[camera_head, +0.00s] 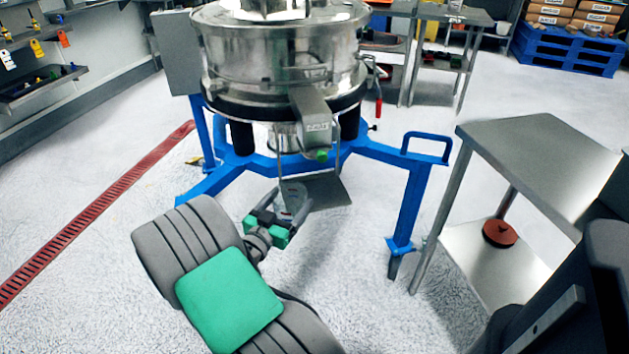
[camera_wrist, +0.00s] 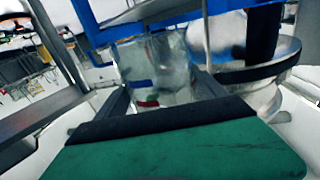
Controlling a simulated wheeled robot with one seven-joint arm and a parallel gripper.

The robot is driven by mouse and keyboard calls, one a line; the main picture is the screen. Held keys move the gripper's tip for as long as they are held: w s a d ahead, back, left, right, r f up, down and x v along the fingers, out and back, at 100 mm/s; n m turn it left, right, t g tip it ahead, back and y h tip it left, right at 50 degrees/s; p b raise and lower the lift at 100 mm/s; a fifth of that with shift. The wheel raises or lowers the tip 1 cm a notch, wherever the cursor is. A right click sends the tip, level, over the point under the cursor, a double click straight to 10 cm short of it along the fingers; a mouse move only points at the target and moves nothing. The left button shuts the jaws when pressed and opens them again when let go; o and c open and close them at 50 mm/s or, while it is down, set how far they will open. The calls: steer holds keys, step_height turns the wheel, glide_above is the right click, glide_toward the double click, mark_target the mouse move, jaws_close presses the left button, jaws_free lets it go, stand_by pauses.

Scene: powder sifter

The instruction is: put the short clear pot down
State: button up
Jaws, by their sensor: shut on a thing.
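The short clear pot (camera_head: 292,199) is see-through and held in my gripper (camera_head: 290,206), under the steel sifter and above a grey plate (camera_head: 322,194). In the wrist view the clear pot (camera_wrist: 157,70) fills the space between the two dark fingers of my gripper (camera_wrist: 160,88). The fingers are shut on its sides. Whether the pot's base touches the plate cannot be told, as the gripper hides part of it.
The steel sifter (camera_head: 285,55) stands on a blue frame (camera_head: 375,150) with legs close around my arm. A steel table (camera_head: 545,150) with a red-brown round item (camera_head: 500,233) on its lower shelf stands at right. A red floor drain (camera_head: 95,215) runs along the left.

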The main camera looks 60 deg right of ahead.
steer(key=d, duration=1.5)
steer(key=shift+d+f, duration=0.1)
steer(key=shift+d, duration=0.05)
steer(key=shift+w+d+f, duration=0.1)
steer(key=shift+d+f, duration=0.1)
steer(key=shift+f, duration=0.1)
steer(key=shift+f+b, duration=0.4)
steer(key=shift+f, duration=1)
steer(key=shift+f, duration=0.15)
steer(key=o, duration=1.4)
steer(key=shift+c, duration=0.2)
